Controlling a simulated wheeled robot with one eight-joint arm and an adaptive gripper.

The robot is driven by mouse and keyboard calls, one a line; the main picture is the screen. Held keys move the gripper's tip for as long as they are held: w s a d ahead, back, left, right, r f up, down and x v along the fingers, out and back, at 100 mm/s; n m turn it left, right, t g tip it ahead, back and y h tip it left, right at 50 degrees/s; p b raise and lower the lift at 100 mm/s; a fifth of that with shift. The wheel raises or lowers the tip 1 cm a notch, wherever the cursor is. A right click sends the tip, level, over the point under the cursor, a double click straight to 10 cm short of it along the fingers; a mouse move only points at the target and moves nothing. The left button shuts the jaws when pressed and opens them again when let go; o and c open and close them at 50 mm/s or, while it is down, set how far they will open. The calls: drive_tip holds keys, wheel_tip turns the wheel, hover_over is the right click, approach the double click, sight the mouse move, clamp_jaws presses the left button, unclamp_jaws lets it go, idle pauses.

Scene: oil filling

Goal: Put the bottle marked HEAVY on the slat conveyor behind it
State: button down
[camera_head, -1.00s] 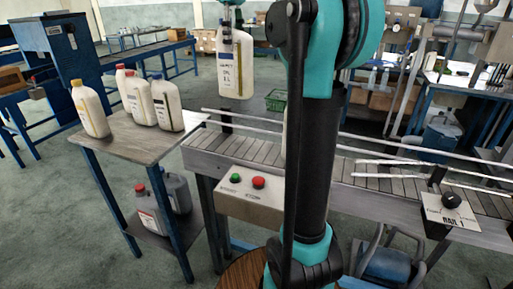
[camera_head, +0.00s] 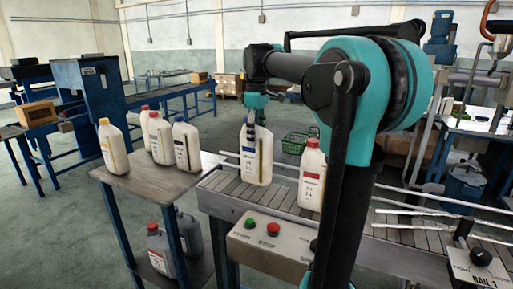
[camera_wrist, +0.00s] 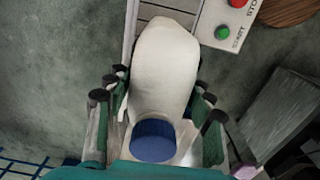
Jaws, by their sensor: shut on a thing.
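My gripper (camera_head: 254,112) is shut on a white bottle (camera_head: 256,158) with a blue cap (camera_wrist: 153,140). The bottle hangs upright below it, with its label facing the head camera; the print is too small to read surely now. The bottle is at the left end of the slat conveyor (camera_head: 235,189). Whether its base touches the slats I cannot tell. In the wrist view the fingers are on both sides of the bottle (camera_wrist: 165,65), around its upper part.
A white bottle with a red cap (camera_head: 312,178) stands on the conveyor just right of the held one. Several bottles stand on the side table (camera_head: 140,183), including a yellow-capped one (camera_head: 113,148). A button box (camera_head: 262,240) is on the conveyor's front. Rails run along the conveyor.

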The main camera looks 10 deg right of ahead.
sight(257, 146)
drive_tip(key=shift+f, duration=2.1)
drive_tip(key=c, duration=0.6)
unclamp_jaws()
drive_tip(key=shift+f, duration=0.1)
wheel_tip(257, 146, up, 12)
drive_tip(key=shift+r, duration=0.15)
